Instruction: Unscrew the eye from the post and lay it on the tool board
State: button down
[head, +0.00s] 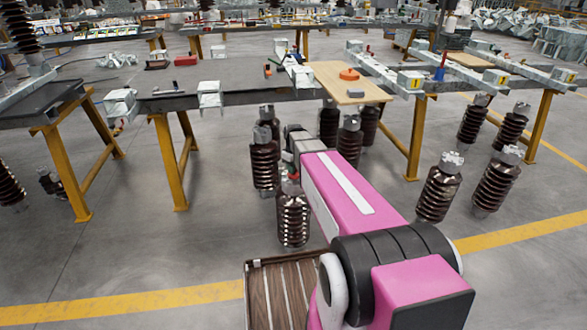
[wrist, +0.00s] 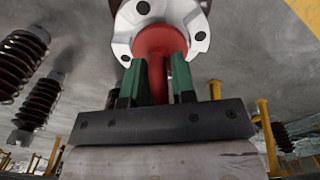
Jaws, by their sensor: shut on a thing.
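The eye (wrist: 160,45) is red, with a round flared base and a narrower part below it in the wrist view. My gripper (wrist: 158,72) has its green-tipped fingers on either side of that narrower part and is shut on it. The eye's base meets the pale metal cap (wrist: 122,42) of the post. In the head view the post (head: 292,215) is a dark brown ribbed insulator standing upright on the floor, with a bit of red at its top. My arm hides most of the gripper there. A light wooden board (head: 328,78), seemingly the tool board, lies on the table behind.
An orange round object (head: 349,74) sits on the board. More ribbed posts (head: 264,163) stand close behind and right (head: 438,190). The dark table (head: 240,75) has yellow legs and pale metal fittings. A slatted brown tray (head: 262,300) is at the front. Open floor lies left.

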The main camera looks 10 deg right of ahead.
jog(key=c, duration=0.9)
grip_release()
jog(key=shift+f, duration=0.1)
jog(key=shift+o, duration=0.2)
notch_tip(320, 180, up, 10)
jog(key=shift+r, duration=0.2)
jog(key=shift+s, duration=0.25)
jog(key=s+f+m, duration=0.3)
jog(key=s+f, duration=0.1)
jog(key=s, duration=0.6)
jog(key=s+f+m, duration=0.4)
jog(key=s, duration=0.6)
jog(key=shift+s+f, duration=0.4)
